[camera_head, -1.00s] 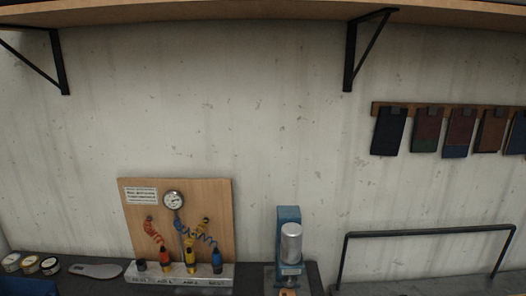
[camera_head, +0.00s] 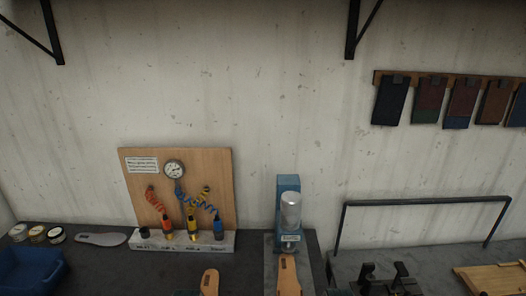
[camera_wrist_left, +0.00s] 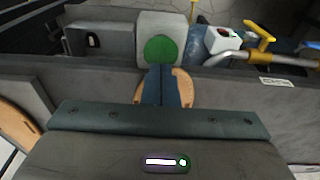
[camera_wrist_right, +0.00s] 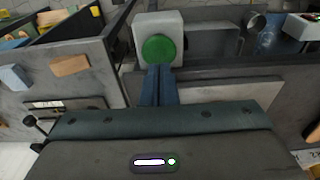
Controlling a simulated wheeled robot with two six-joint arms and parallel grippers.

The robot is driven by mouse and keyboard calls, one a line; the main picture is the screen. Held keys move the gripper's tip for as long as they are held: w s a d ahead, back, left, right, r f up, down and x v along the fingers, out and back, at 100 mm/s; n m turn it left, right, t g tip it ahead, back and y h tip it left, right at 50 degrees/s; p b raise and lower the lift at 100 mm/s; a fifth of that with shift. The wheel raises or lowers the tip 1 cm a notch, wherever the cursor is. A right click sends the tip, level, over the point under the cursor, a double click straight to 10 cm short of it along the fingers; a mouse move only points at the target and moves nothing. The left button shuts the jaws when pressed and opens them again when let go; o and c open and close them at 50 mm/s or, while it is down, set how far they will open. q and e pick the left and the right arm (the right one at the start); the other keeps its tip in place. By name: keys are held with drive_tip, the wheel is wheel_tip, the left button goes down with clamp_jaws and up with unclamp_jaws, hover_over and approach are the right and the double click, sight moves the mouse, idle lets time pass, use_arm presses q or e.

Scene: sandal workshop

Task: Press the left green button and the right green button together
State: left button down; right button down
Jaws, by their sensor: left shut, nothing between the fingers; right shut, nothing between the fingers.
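In the left wrist view, a round green button (camera_wrist_left: 160,49) sits on a light grey box (camera_wrist_left: 163,23). My left gripper (camera_wrist_left: 162,70) is shut and empty, with its fingertips at the lower edge of that button; I cannot tell whether they touch. In the right wrist view, another green button (camera_wrist_right: 158,49) sits on a light grey box (camera_wrist_right: 158,20). My right gripper (camera_wrist_right: 158,70) is shut and empty, with its tips at the lower edge of this button; contact cannot be told. Neither the buttons nor the grippers show in the head view.
A blue press (camera_head: 289,210) with a silver cylinder stands on the bench. Left of it are a wooden gauge board (camera_head: 215,165), a grey insole (camera_head: 101,239) and a blue bin (camera_head: 30,270). A black bar frame (camera_head: 430,202) stands at right.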

use_arm(q)
drive_tip(key=shift+f, duration=0.25)
use_arm(e)
drive_tip(key=shift+f, duration=0.1)
idle(0.3)
use_arm(q)
drive_tip(key=shift+r, duration=0.15)
drive_tip(key=shift+f, duration=0.25)
use_arm(e)
drive_tip(key=shift+f, duration=0.6)
idle(1.2)
use_arm(q)
drive_tip(key=shift+r, duration=0.25)
use_arm(e)
drive_tip(key=shift+r, duration=0.15)
idle(0.8)
use_arm(q)
drive_tip(key=shift+s+f, duration=0.1)
drive_tip(key=shift+f, duration=0.35)
use_arm(e)
drive_tip(key=shift+s+f, duration=0.1)
drive_tip(key=shift+f, duration=0.35)
use_arm(q)
drive_tip(key=shift+f, duration=0.1)
idle(1.1)
